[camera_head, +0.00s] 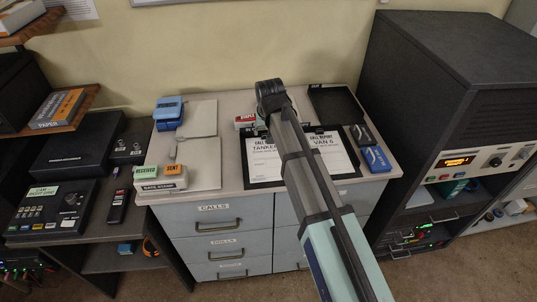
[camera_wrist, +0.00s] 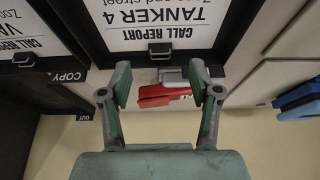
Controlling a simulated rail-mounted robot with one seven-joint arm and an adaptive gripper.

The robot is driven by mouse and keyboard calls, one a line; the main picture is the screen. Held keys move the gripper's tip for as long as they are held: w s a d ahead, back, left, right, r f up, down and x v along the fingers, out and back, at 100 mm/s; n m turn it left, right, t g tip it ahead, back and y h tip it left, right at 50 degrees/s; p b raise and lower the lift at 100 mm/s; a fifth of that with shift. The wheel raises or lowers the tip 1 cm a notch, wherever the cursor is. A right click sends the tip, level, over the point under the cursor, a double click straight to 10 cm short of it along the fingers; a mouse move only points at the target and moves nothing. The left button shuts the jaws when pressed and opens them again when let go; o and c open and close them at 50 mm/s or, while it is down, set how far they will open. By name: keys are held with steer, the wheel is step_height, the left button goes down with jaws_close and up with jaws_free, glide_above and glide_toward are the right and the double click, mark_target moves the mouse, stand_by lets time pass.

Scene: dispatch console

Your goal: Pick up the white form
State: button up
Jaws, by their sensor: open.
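Two white call report forms lie on black clipboards on the desk. The left form, printed TANKER (camera_head: 264,163), also shows upside down as TANKER 4 in the wrist view (camera_wrist: 165,20). The right form, VAN 6 (camera_head: 330,158), is partly behind my arm, and a corner of it shows in the wrist view (camera_wrist: 22,38). My gripper (camera_wrist: 160,75) is open and empty, near the TANKER 4 clip at the clipboard's far edge. A red and grey item (camera_wrist: 163,93) appears between its fingers; contact cannot be told. The fingertips are hidden in the head view.
A black tray (camera_head: 335,104) stands at the back right. A blue box (camera_head: 376,159) lies beside the right clipboard. Grey folders with a blue punch-like item (camera_head: 168,112) are at the left. A dark cabinet (camera_head: 455,60) rises at the right.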

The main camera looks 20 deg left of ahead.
mark_target(265, 136)
steer(key=shift+p+x, duration=1)
steer(key=shift+x, duration=1.55)
jaws_close()
steer(key=shift+r, duration=0.15)
